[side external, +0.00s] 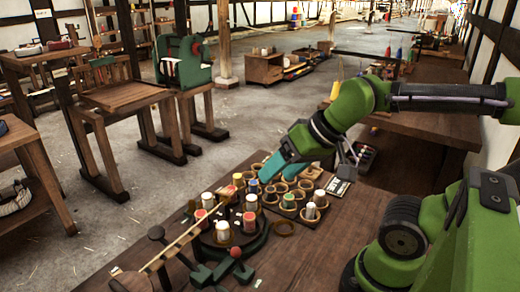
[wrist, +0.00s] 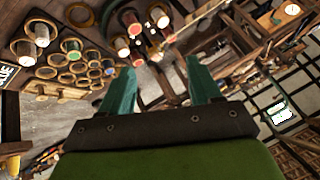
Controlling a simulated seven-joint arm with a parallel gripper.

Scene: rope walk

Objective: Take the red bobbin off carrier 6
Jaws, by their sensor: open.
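I cannot read carrier numbers, so I cannot tell which is carrier 6. My gripper (side external: 267,173) has teal fingers and is open, above and behind the plate's right side. In the wrist view my gripper (wrist: 160,72) is open with nothing between its fingers.
A rack of round wooden cups (side external: 290,212) stands right of the plate, some holding green- and white-topped bobbins. A long wooden bar (side external: 180,243) reaches across the plate's left. A red-knobbed handle (side external: 236,253) is at the front. The table's right front (side external: 310,260) is clear.

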